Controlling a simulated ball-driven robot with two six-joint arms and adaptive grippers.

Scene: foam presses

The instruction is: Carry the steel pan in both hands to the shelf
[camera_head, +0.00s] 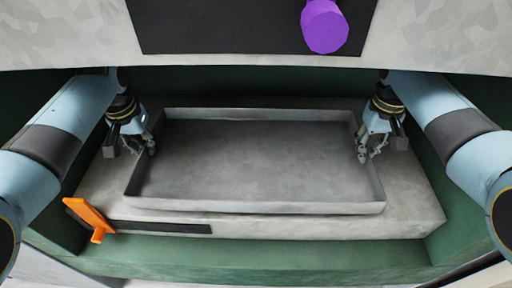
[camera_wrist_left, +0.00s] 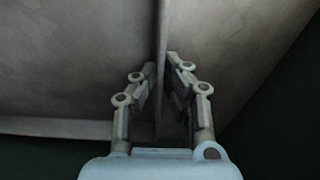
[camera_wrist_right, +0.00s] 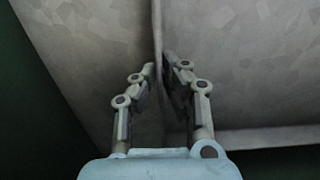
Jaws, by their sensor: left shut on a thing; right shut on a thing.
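The steel pan (camera_head: 255,165) is a wide, shallow grey tray with low walls, in the middle of the head view. It looks empty and level, over a pale grey slab. My left gripper (camera_head: 150,147) is shut on its left wall; the left wrist view shows the fingers (camera_wrist_left: 162,85) on either side of that wall. My right gripper (camera_head: 364,154) is shut on the right wall, with its fingers (camera_wrist_right: 160,85) astride it in the right wrist view. I cannot tell whether the pan touches the slab. I cannot make out which surface is the shelf.
The pale slab (camera_head: 415,215) sits in a green frame (camera_head: 250,262). An orange handle (camera_head: 93,217) and a dark strip (camera_head: 160,228) are at its front left. Above is a pale block with a dark plate (camera_head: 220,28) and a purple cylinder (camera_head: 325,27).

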